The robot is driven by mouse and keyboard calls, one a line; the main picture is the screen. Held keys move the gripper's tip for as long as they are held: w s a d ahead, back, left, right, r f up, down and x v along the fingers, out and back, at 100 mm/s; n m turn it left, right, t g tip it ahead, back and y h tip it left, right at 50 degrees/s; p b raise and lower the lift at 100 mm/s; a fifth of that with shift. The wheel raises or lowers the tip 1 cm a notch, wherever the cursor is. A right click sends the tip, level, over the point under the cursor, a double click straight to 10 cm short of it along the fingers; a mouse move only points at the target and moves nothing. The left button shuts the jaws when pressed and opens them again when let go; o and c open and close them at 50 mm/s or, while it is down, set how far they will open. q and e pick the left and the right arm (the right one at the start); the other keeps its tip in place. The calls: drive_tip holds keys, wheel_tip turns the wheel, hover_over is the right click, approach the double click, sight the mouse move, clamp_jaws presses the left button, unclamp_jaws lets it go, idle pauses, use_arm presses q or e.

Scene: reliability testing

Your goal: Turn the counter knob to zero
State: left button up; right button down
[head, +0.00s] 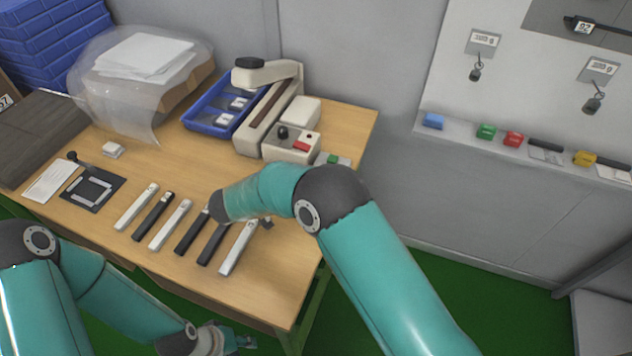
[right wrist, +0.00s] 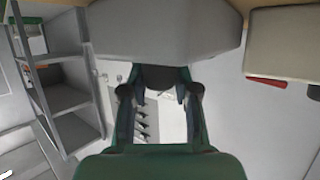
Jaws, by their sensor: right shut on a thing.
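In the right wrist view, the fingers of my right gripper (right wrist: 160,100) are shut on a dark round knob (right wrist: 160,77) on the face of a pale block (right wrist: 165,30), which I take to be the counter. In the head view my own right arm hides this gripper, the knob and the counter. My left gripper (head: 240,342) is low at the bottom of the head view, off the table's front edge and apart from everything on it. It is small there, and whether its fingers are open is unclear.
A beige machine (head: 265,110) with a black-knobbed, red-marked control box (head: 290,148) stands on the wooden table (head: 345,120). A blue tray (head: 205,118) is beside it. Several pale and black bars (head: 136,207) lie in a row in front. Plastic-wrapped papers (head: 150,60) are at the back.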

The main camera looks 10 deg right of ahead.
drive_tip(key=shift+w+a+m+g+h, duration=0.1)
drive_tip(key=shift+m+g+h, duration=0.2)
drive_tip(key=shift+m+g, duration=0.5)
drive_tip(key=shift+r, duration=0.1)
drive_tip(key=c, duration=0.9)
unclamp_jaws()
drive_tip(key=shift+w, duration=0.1)
drive_tip(key=shift+o, duration=0.2)
wheel_tip(320, 180, up, 10)
drive_tip(key=shift+f, duration=0.1)
